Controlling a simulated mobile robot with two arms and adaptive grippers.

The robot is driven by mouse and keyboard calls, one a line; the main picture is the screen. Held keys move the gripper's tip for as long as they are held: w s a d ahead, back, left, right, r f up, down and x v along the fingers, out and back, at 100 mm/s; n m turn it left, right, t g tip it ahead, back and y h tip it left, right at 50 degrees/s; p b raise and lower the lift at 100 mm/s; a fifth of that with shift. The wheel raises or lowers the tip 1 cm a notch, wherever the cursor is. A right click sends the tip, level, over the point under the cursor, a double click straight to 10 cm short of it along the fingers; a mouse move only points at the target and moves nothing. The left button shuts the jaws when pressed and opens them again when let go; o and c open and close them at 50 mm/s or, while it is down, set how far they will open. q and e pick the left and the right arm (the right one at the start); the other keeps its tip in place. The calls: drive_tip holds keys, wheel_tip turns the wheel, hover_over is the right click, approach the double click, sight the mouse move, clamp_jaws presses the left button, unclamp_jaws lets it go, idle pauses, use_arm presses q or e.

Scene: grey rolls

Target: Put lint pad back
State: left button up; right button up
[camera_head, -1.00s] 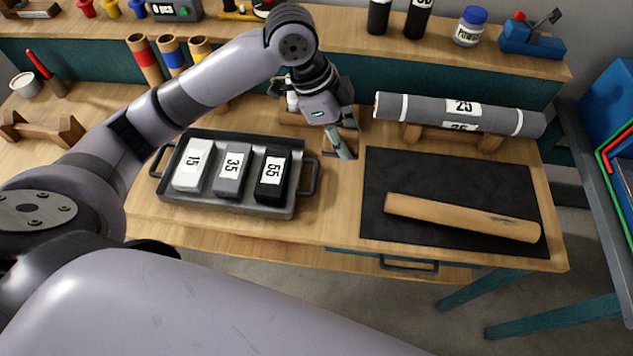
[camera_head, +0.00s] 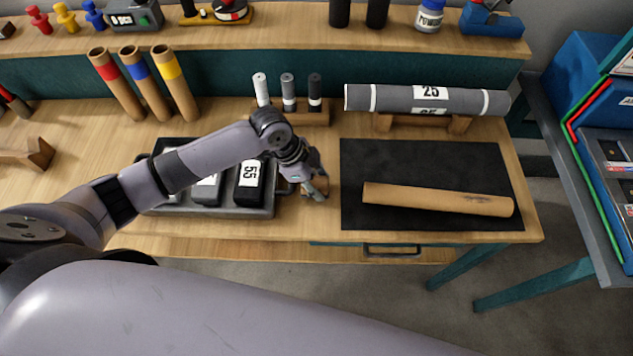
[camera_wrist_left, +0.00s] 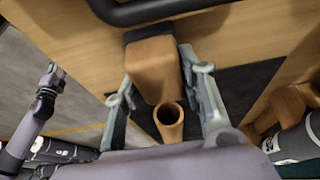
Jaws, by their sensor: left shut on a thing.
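The lint pad (camera_wrist_left: 153,68) is a wooden block with a dark face at one end. In the left wrist view it sits between the two fingers of my left gripper (camera_wrist_left: 160,82), which is shut on it. In the head view my left gripper (camera_head: 317,188) is between the tray and the black mat, and its fingers and hand hide much of the block. Whether the block touches the table I cannot tell. A grey arm with a dark end, apparently my right gripper (camera_wrist_left: 48,85), shows at the left of the wrist view; its jaws are unclear.
A dark tray (camera_head: 228,212) with numbered blocks is left of the gripper. A black mat (camera_head: 430,160) with a tan roller (camera_head: 438,199) is right. Behind stand a wooden rack (camera_head: 300,118) of small rolls and a grey roll (camera_head: 390,99) on a cradle.

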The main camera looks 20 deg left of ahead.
use_arm(q)
drive_tip(key=shift+f, duration=0.4)
use_arm(e)
drive_tip(key=shift+a, duration=0.3)
use_arm(q)
drive_tip(key=shift+f, duration=0.1)
drive_tip(key=o, duration=1.1)
use_arm(e)
drive_tip(key=shift+d, duration=0.3)
use_arm(q)
drive_tip(key=shift+r, duration=0.25)
drive_tip(key=b+v, duration=0.1)
drive_tip(key=v, duration=1)
drive_tip(key=shift+r, duration=0.35)
use_arm(e)
drive_tip(key=shift+f, duration=0.5)
